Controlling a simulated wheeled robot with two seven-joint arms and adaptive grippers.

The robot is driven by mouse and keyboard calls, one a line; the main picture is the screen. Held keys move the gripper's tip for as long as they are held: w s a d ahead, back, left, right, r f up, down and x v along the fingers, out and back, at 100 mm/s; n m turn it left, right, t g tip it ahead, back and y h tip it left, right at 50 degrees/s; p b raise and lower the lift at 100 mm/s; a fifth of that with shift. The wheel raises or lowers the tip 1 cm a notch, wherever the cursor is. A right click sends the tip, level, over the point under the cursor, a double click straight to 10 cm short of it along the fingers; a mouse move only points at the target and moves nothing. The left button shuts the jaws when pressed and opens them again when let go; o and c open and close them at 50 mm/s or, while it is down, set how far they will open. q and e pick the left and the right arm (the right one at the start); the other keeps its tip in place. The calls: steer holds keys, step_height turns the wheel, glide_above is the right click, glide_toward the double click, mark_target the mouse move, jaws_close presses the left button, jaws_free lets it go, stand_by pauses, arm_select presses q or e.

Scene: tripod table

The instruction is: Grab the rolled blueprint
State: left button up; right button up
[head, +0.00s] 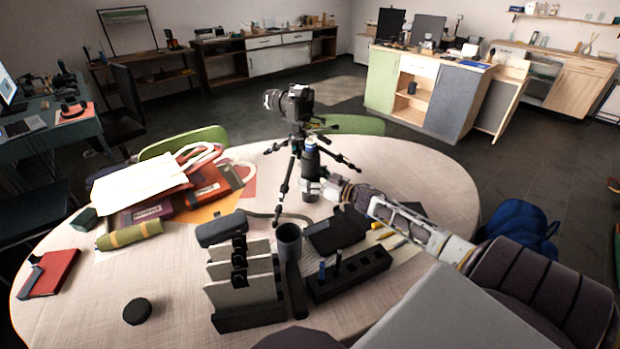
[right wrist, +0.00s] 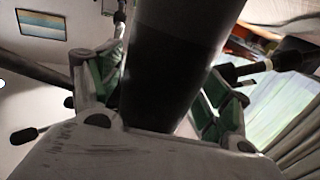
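I cannot pick out a rolled blueprint for certain. The nearest match is an olive roll with tan bands (head: 130,235), lying on the left of the round table. My right gripper (head: 312,186) is at a dark upright bottle (head: 310,158) with a blue band near its top, beside the tripod. In the right wrist view the dark cylinder (right wrist: 175,60) stands between the two green-padded fingers of my right gripper (right wrist: 158,95). The pads lie close to both sides; whether they press on it is unclear. My left gripper is not in view.
A camera on a tripod (head: 293,105) stands just left of the bottle. A file rack (head: 240,290), grey cup (head: 289,242) and black organizer (head: 350,273) stand in front. Folders and a white bag (head: 140,182) lie at left.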

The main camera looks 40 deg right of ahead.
mark_target(318, 180)
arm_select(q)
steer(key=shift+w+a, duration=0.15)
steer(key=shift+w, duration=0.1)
arm_select(e)
steer(key=shift+s+r, duration=0.1)
steer(key=shift+s, duration=0.05)
steer(key=shift+s+d, duration=0.1)
steer(key=shift+s, duration=0.05)
steer(key=shift+s+d, duration=0.15)
steer(key=shift+s, duration=0.3)
steer(key=shift+p+v, duration=0.3)
steer(key=shift+v, duration=1.95)
steer(key=shift+s+d, duration=0.25)
steer(key=shift+s, duration=0.3)
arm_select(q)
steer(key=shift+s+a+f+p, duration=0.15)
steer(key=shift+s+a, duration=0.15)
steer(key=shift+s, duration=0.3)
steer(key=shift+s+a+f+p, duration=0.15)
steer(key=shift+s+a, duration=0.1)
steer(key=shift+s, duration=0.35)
arm_select(e)
steer(key=shift+s, duration=0.1)
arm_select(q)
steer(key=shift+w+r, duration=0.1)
